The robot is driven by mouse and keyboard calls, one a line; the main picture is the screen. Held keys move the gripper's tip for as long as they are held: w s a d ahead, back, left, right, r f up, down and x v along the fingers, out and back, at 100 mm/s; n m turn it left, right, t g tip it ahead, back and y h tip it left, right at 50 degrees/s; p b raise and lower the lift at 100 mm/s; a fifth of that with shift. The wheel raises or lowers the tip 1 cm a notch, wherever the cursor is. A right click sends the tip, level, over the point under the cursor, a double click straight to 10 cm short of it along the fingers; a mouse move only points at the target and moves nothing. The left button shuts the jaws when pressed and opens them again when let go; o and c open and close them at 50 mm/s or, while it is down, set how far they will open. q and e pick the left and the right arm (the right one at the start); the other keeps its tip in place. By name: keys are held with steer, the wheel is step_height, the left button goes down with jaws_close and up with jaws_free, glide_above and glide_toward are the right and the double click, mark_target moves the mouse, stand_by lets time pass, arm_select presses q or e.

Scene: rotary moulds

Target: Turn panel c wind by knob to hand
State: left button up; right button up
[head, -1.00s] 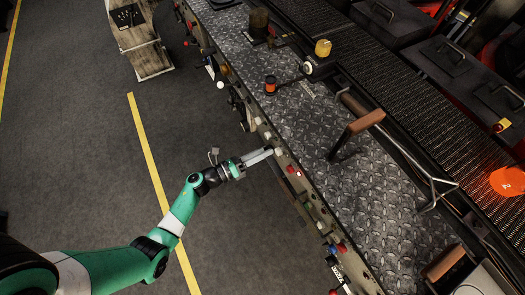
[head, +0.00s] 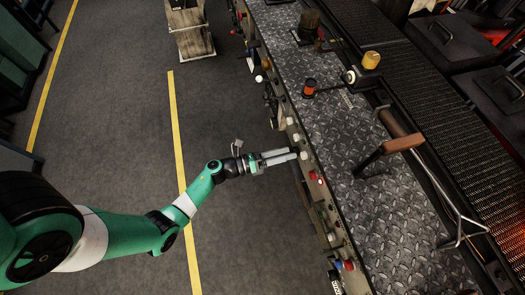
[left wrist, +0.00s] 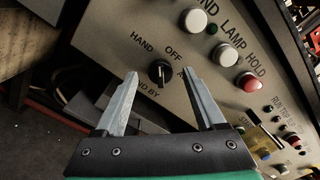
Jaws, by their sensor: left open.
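Panel c's sloping grey face fills much of the left wrist view (left wrist: 120,22). A small black knob (left wrist: 158,72) sits on it, with HAND, OFF and a partly covered A label around it and partly hidden lettering ending in BY below. Its exact pointer direction is hard to read. My left gripper (left wrist: 158,76) is open, with one finger on each side of the knob in the picture; contact is not clear. In the head view my left gripper (head: 296,153) reaches the machine's side panel, where the knob is too small to see. My right gripper is out of view.
White buttons (left wrist: 194,20) and a red button (left wrist: 249,82) stand out on the panel beside the knob. In the head view, a brown-handled lever (head: 403,142) rises from the diamond-plate top (head: 345,120). Open grey floor (head: 125,150) lies left of the machine.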

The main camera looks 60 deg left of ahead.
arm_select(q)
steer(key=p+v, duration=0.2)
steer(key=v, duration=0.8)
steer(key=shift+s, duration=0.25)
steer(key=shift+a, duration=0.1)
